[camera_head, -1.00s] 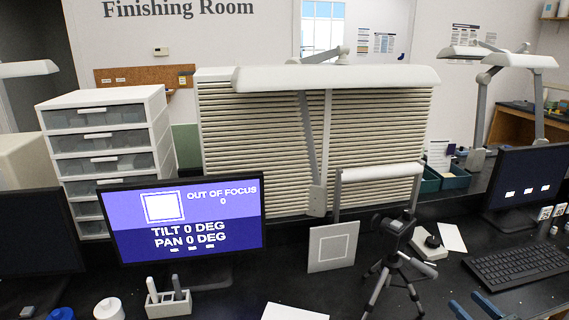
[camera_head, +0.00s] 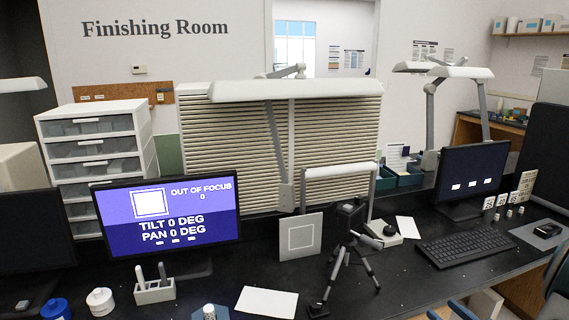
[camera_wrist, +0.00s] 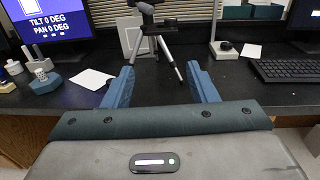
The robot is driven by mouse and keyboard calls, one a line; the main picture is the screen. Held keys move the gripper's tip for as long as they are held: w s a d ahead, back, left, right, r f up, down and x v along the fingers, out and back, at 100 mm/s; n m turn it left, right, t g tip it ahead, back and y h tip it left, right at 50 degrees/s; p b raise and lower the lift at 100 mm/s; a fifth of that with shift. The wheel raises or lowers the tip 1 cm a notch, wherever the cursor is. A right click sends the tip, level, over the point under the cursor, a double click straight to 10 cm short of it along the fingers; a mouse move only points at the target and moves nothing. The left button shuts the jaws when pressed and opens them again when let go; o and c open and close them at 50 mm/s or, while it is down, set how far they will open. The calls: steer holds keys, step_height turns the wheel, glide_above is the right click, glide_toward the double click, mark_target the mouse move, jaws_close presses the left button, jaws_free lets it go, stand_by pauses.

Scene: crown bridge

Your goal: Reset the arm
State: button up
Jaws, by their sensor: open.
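My gripper (camera_wrist: 160,72) shows in the wrist view with its two blue fingers spread wide apart and nothing between them. It points toward the black bench, and the tripod stands beyond the fingertips. In the head view only small blue parts of my gripper show at the bottom edge, right of centre; the rest is cut off by the frame. Part of my arm shows at the lower right edge of that view.
A black camera on a tripod (camera_head: 348,222) stands on the bench (camera_head: 400,285) beside a square target plate (camera_head: 300,236). A monitor (camera_head: 168,212) reads "OUT OF FOCUS", tilt 0, pan 0. A keyboard (camera_head: 465,247) and second monitor (camera_head: 471,178) stand right. A white sheet (camera_head: 266,301) lies in front.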

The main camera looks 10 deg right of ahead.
steer(key=w+a+r+n+g+y, duration=0.1)
steer(key=a+n+g+y, duration=0.45)
steer(key=a, duration=0.55)
steer(key=w+a+r+n+g+y, duration=0.1)
steer(key=w+a+n+g+y, duration=0.1)
steer(key=a+n+g, duration=0.65)
steer(key=s+a+r+n+h, duration=0.2)
steer(key=s+a+n+h, duration=0.2)
steer(key=n, duration=0.6)
steer(key=s+a+r+n+g+h, duration=0.1)
steer(key=s+a+r+n+h, duration=0.1)
steer(key=s+a+n+h, duration=0.2)
steer(key=a+n+h, duration=0.2)
steer(key=a+n, duration=0.2)
steer(key=n, duration=0.2)
steer(key=shift+s+a, duration=0.15)
steer(key=shift+a, duration=0.05)
